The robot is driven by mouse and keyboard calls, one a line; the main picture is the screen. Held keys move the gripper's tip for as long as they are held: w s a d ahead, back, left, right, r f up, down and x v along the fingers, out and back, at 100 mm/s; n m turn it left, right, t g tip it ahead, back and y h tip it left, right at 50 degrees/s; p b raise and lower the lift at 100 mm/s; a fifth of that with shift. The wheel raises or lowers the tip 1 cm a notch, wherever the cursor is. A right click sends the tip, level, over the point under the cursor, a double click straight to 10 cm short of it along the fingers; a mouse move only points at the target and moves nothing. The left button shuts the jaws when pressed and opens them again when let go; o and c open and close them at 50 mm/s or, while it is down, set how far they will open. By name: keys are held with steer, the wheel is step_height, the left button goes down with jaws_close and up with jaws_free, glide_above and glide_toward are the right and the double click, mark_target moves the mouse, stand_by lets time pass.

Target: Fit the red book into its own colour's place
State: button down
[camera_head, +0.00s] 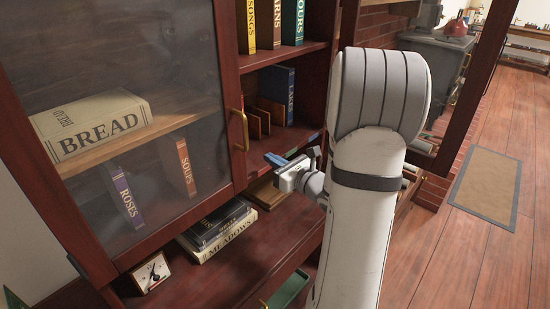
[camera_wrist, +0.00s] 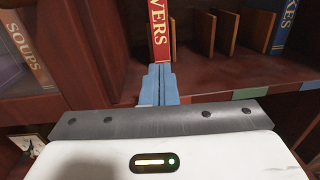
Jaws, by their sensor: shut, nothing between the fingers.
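The red book (camera_wrist: 160,32) stands upright in the wrist view, with white letters ending in "VERS" on its spine. It is at the left end of a shelf bay with wooden dividers (camera_wrist: 222,34). I cannot make it out in the head view. My gripper (camera_wrist: 160,72) has its blue fingers shut together and empty, just in front of the book's lower spine; I cannot tell if they touch. My gripper also shows in the head view (camera_head: 273,160), in front of the shelf. Coloured strips mark the shelf edge, including a green one (camera_wrist: 250,92); the strip under the red book is hidden by the fingers.
A blue book (camera_head: 277,90) stands at the right of the divided bay. A glass door (camera_head: 228,100) with a brass handle covers the shelves on the left. Lying books (camera_head: 215,230) and a small clock (camera_head: 150,272) are on the lower surface.

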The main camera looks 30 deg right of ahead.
steer(key=p+x, duration=0.1)
steer(key=x, duration=0.9)
steer(key=shift+w+a, duration=0.1)
steer(key=shift+w, duration=0.15)
